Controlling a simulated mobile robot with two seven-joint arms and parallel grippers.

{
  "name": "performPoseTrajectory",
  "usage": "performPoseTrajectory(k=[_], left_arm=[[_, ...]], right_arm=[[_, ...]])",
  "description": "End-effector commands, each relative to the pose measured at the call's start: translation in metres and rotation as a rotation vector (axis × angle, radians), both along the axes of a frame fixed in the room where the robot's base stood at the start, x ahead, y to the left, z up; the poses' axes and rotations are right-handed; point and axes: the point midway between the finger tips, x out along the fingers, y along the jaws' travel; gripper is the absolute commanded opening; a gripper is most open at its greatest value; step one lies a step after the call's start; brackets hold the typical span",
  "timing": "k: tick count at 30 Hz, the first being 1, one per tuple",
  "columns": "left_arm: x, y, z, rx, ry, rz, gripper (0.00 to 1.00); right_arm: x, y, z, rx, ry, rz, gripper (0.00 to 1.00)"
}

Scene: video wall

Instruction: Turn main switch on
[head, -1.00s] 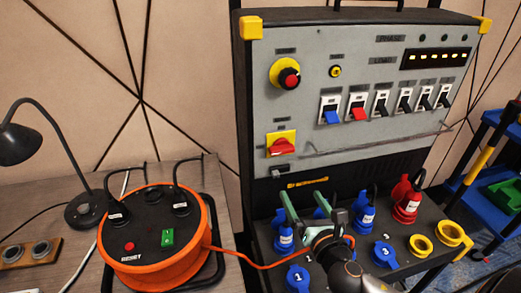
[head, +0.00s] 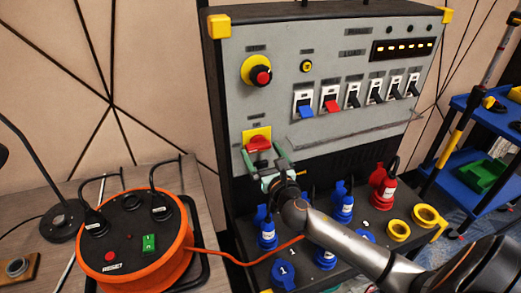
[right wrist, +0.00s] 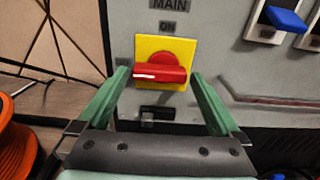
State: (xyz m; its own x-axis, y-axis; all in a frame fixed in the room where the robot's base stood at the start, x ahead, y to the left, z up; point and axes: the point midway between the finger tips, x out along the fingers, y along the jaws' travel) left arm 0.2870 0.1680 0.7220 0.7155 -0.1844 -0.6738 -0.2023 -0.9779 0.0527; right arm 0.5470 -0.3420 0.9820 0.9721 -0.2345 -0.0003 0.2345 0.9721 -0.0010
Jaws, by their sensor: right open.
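The main switch is a red rotary knob (head: 258,144) on a yellow square plate (head: 252,133), low on the left of the grey panel. In the right wrist view the knob (right wrist: 160,68) lies horizontal, its white mark toward the left. The labels MAIN and ON stand above it. My right gripper (head: 265,160) is open, with its green fingers pointing at the panel. In the right wrist view one finger is on each side of the knob, with visible gaps. Whether the fingertips reach knob depth is unclear. My left gripper is not in view.
A row of switches (head: 353,96) and a yellow-ringed red button (head: 262,75) are higher on the panel. Blue plugs (head: 342,203) and a red plug (head: 383,187) stand on the ledge below. An orange cable reel (head: 135,245) is at left, a blue cart (head: 465,150) at right.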

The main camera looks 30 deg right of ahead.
Motion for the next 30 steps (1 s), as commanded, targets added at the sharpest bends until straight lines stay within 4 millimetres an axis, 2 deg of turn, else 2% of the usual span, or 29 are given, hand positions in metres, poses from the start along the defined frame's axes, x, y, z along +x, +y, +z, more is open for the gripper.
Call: performPoseTrajectory(k=[4, 14, 30], left_arm=[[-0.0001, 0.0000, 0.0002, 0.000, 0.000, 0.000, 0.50], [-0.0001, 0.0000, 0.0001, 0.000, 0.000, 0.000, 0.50], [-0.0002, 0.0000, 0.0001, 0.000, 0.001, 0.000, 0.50]], right_arm=[[0.0104, -0.0019, 0.0004, 0.001, -0.001, 0.001, 1.00], [0.0128, -0.0026, -0.0003, 0.001, 0.001, 0.001, 1.00], [0.0124, -0.0026, -0.0002, 0.001, 0.000, 0.001, 0.40]])
